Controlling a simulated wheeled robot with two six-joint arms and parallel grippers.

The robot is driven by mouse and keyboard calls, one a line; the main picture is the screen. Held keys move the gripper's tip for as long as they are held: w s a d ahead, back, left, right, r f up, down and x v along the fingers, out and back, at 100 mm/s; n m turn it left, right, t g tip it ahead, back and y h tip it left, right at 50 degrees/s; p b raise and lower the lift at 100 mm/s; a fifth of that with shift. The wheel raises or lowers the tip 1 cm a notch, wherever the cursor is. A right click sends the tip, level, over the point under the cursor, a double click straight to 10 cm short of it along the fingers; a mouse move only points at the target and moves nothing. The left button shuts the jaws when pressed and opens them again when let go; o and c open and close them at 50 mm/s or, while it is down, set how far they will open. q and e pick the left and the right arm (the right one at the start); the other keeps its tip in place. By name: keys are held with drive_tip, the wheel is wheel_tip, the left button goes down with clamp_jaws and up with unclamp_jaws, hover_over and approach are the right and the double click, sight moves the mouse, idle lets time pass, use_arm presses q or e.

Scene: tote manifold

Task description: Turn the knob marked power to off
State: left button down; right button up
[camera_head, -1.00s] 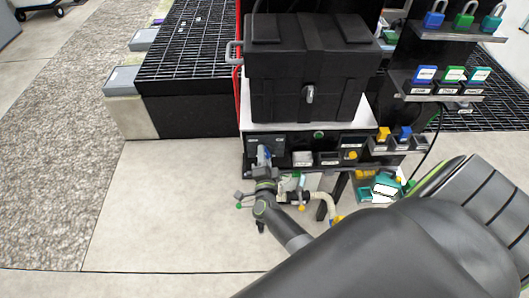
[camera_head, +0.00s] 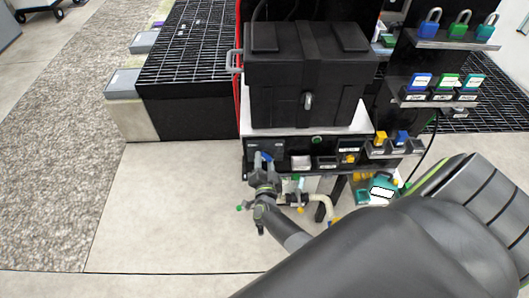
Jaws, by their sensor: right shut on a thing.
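A dark control panel (camera_head: 278,143) runs along the front edge under the big black tote. My right gripper (camera_head: 263,161) is at the left part of this panel. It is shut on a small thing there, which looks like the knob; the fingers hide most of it. The label above the gripper is too small to read, so I cannot tell which way the knob points. My left gripper is not in view.
The black tote (camera_head: 305,100) with a grey latch stands on a white-edged shelf above the panel. A hose (camera_head: 322,202) hangs below the panel. Floor (camera_head: 170,200) at the left is clear.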

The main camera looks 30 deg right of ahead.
drive_tip(key=o, duration=1)
drive_tip(key=p+v, duration=0.3)
drive_tip(key=v, duration=1.4)
drive_tip(key=shift+s, duration=0.2)
